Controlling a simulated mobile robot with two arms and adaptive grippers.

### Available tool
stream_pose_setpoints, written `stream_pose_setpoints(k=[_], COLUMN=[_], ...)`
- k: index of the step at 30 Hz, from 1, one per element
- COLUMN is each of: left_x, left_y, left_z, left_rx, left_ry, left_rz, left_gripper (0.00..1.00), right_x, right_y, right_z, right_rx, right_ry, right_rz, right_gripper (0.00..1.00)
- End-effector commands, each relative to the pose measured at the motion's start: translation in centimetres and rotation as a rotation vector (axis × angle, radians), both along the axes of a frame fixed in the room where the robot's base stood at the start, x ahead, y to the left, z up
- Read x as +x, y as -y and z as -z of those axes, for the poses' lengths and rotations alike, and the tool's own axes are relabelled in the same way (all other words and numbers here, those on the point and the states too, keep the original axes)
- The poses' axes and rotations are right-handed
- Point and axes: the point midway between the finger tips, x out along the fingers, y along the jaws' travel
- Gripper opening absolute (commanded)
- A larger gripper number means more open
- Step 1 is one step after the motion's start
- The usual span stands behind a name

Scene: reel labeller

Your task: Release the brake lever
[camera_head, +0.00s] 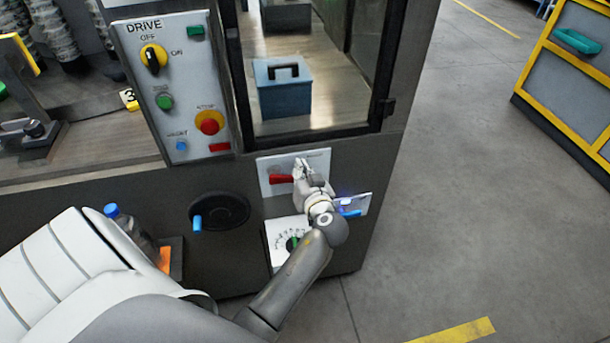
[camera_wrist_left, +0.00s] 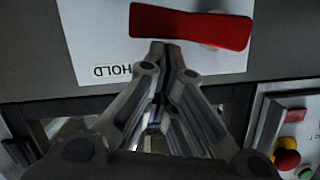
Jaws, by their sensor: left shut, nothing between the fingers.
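The red brake lever (camera_head: 281,178) lies about level on a white plate (camera_head: 322,158) on the machine's front, below the window. In the left wrist view the red lever (camera_wrist_left: 190,25) lies across the top, just beyond my fingertips, and the plate reads "HOLD" upside down. My left gripper (camera_head: 301,166) is shut and empty at the plate, beside the lever. In the wrist view its fingertips (camera_wrist_left: 166,45) are close together near the lever's edge; I cannot tell whether they touch it. My right gripper is not in view.
The drive panel (camera_head: 178,75) with knob and buttons is up left. A black handwheel (camera_head: 220,212) with a blue handle and a dial plate (camera_head: 278,236) are below. A blue handle (camera_head: 350,211) is right of my gripper.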

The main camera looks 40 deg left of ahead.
Motion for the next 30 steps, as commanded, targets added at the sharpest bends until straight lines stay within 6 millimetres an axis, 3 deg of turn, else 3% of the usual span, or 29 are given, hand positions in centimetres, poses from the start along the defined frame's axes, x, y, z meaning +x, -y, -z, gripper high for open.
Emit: stream_pose_setpoints(k=[15,30], left_x=[0.7,0.4], left_y=[-0.1,-0.3], left_z=[3.9,5.7], left_rx=[0.309,0.512], left_ry=[-0.364,-0.6], left_rz=[0.0,-0.001], left_gripper=[0.0,0.0], right_x=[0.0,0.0], right_y=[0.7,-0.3], right_z=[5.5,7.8], right_rx=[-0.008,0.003], right_ry=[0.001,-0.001], right_rz=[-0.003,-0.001], right_gripper=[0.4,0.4])
